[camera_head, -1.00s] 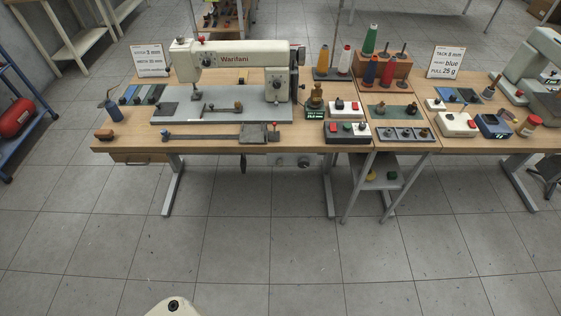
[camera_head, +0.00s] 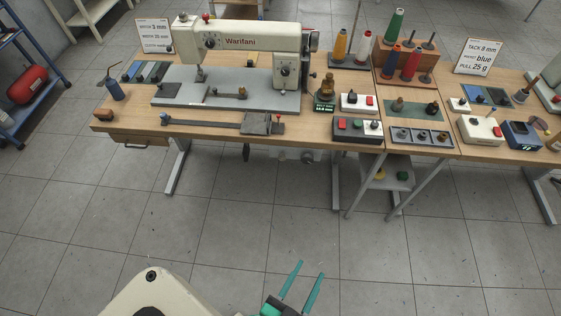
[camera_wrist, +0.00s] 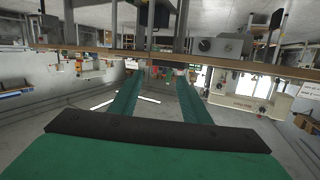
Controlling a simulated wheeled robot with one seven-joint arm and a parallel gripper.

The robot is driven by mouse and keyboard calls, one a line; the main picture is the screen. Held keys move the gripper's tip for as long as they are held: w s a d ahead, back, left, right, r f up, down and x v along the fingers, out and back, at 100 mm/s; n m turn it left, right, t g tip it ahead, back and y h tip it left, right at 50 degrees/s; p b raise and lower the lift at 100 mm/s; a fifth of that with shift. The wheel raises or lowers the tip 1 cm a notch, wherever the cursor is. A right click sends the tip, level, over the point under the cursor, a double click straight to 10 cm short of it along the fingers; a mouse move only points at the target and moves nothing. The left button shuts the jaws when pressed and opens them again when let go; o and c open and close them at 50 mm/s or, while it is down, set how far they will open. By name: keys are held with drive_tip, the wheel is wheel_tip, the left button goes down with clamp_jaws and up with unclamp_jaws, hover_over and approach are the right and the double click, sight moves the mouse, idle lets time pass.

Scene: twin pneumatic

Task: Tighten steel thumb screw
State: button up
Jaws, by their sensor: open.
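My gripper (camera_head: 308,282) is at the bottom of the head view, low in front of the workbench, with its two teal fingers apart and nothing between them. In the wrist view, the fingers (camera_wrist: 160,90) point at the bench, which appears upside down. The steel thumb screw is too small to make out for certain. A cream sewing machine (camera_head: 262,42) marked Warifani stands on a grey bed plate (camera_head: 180,95) on the bench. A brass-coloured device (camera_head: 326,92) with a small display stands right of the machine, well away from my gripper.
The wooden bench (camera_head: 215,141) carries switch boxes (camera_head: 358,131), a thread rack (camera_head: 405,66) with coloured cones and a green mat (camera_head: 425,110). The tiled floor (camera_head: 260,210) before the bench is clear.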

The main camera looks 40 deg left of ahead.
drive_tip(key=w+a+f+n+y, duration=0.2)
drive_tip(key=w+a+f+y, duration=0.1)
drive_tip(key=w+a+f, duration=0.55)
drive_tip(key=n+y, duration=0.3)
drive_tip(key=y, duration=0.2)
approach(282, 159)
drive_tip(key=shift+h, duration=0.4)
drive_tip(key=x, duration=0.6)
drive_tip(key=shift+a+r, duration=0.15)
drive_tip(key=shift+w+a+g, duration=0.3)
drive_tip(key=shift+w+a, duration=0.4)
drive_tip(key=shift+w, duration=0.3)
drive_tip(key=shift+m, duration=0.3)
drive_tip(key=c, duration=1)
drive_tip(key=shift+c, duration=0.2)
